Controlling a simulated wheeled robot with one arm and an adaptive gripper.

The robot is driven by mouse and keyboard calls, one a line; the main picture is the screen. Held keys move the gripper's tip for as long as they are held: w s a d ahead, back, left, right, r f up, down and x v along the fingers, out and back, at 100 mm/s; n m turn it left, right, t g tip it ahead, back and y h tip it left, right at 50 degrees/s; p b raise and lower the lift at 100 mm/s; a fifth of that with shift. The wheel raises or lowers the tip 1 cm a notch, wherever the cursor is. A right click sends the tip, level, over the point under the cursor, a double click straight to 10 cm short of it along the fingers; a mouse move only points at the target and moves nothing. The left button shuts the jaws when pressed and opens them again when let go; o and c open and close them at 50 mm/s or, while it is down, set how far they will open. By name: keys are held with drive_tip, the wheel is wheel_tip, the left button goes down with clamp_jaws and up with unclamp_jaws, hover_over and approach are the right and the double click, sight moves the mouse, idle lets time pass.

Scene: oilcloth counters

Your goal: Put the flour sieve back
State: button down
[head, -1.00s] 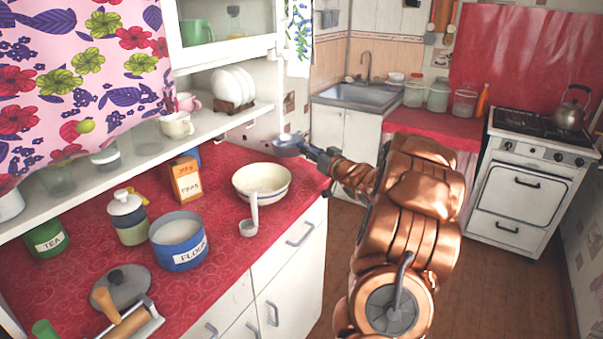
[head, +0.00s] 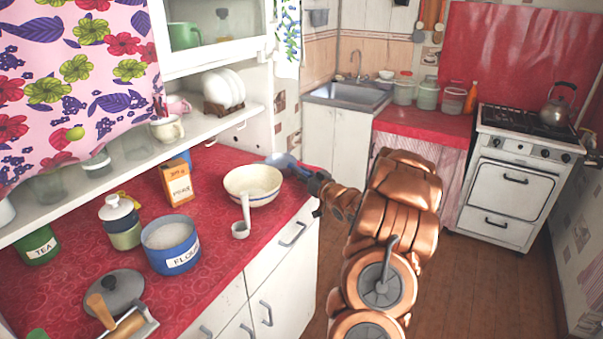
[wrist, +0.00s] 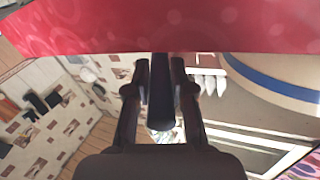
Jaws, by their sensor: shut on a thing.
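My gripper (head: 313,179) is shut on the dark handle of the flour sieve (head: 279,160), at the right end of the red counter. The sieve's grey-blue head points left, just behind the right rim of the cream bowl (head: 252,181). I cannot tell whether it touches the bowl or the counter. In the wrist view, the dark handle (wrist: 161,95) stands between the two fingers, and the sieve's head is hidden there. A blue flour canister (head: 170,248) stands on the counter to the left.
A carton (head: 177,184), a jar (head: 121,236) and a grey lid (head: 115,288) stand or lie further left.

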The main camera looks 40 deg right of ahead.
drive_tip(key=c, duration=1)
unclamp_jaws()
drive_tip(key=s+a+b, duration=0.1)
drive_tip(key=s+b, duration=0.1)
drive_tip(key=s, duration=1)
drive_tip(key=shift+a+b, duration=0.15)
drive_tip(key=shift+b, duration=0.2)
drive_tip(key=shift+w, duration=0.1)
